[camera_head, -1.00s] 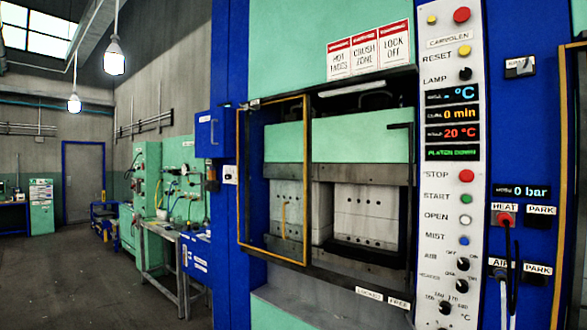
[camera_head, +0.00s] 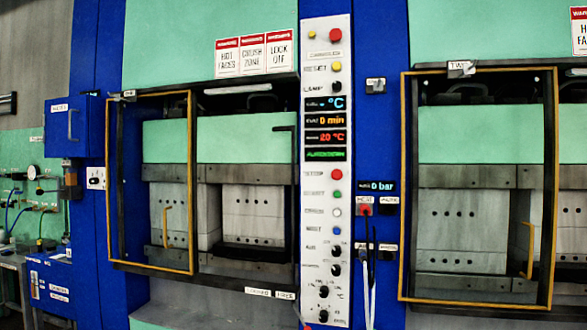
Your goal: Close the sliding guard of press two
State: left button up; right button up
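Press two stands at the right, marked by a small "TWO" plate (camera_head: 460,68) at the top of its opening. Its sliding guard (camera_head: 404,190) is a yellow-edged frame with a yellow handle (camera_head: 528,250) near its lower right. The guard stands over the left part of the opening, and the press body shows past its right edge, uncovered as far as the picture goes. Through it I see a green upper block (camera_head: 465,138) and pale blocks with holes (camera_head: 460,225). The right side of press two is cut off by the picture edge. Neither gripper is in view.
Press one, at the left, has a similar yellow-edged guard (camera_head: 192,180) on the left of its opening. A white control panel (camera_head: 342,180) stands between the presses. Cables (camera_head: 366,270) hang from sockets beside press two. A blue box (camera_head: 73,127) juts out at the left.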

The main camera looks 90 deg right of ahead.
aim_at(554, 72)
jog(key=z, duration=4)
